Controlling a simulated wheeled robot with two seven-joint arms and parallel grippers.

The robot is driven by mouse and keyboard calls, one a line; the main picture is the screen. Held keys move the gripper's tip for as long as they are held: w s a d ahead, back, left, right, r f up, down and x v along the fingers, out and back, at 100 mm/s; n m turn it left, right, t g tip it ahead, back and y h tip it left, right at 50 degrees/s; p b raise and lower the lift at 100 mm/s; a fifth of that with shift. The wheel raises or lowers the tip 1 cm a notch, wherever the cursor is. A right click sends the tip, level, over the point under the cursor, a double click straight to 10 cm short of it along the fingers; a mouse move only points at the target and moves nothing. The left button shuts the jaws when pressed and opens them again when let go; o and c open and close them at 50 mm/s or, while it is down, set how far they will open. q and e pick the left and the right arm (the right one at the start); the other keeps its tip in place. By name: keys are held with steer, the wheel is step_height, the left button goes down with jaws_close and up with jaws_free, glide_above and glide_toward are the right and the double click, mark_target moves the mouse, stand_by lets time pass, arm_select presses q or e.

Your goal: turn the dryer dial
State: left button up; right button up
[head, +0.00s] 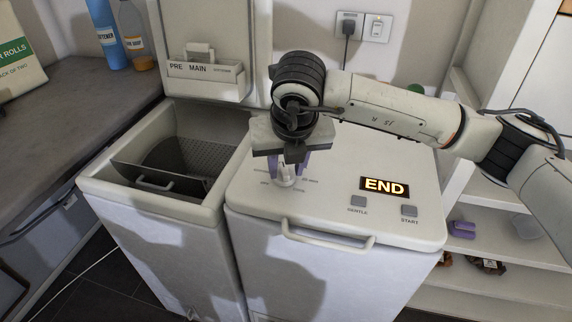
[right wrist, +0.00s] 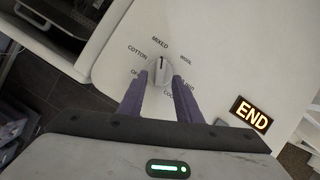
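The dryer dial (right wrist: 160,72) is a white round knob with a raised grip and a dark mark, which points up toward the MIXED label in the right wrist view. COTTON, WOOL and other labels ring it, some partly hidden by the fingers. In the head view the dial (head: 285,182) sits on the dryer's white top (head: 330,215), under my right gripper. My right gripper (right wrist: 161,78) has its two purple fingers apart, one on each side of the dial. A narrow gap seems to show beside the knob; contact is unclear. My left gripper is out of view.
A lit END display (head: 384,186), a GENTLE button (head: 358,201) and a START button (head: 409,211) are on the dryer top. A front handle (head: 325,246) sticks out. The left toploader (head: 165,205) stands open beside the dryer. Shelves (head: 500,250) stand at right.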

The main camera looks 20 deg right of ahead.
steer(key=shift+w+f, duration=0.1)
steer(key=shift+f, duration=0.1)
steer(key=shift+c, duration=0.2)
jaws_close()
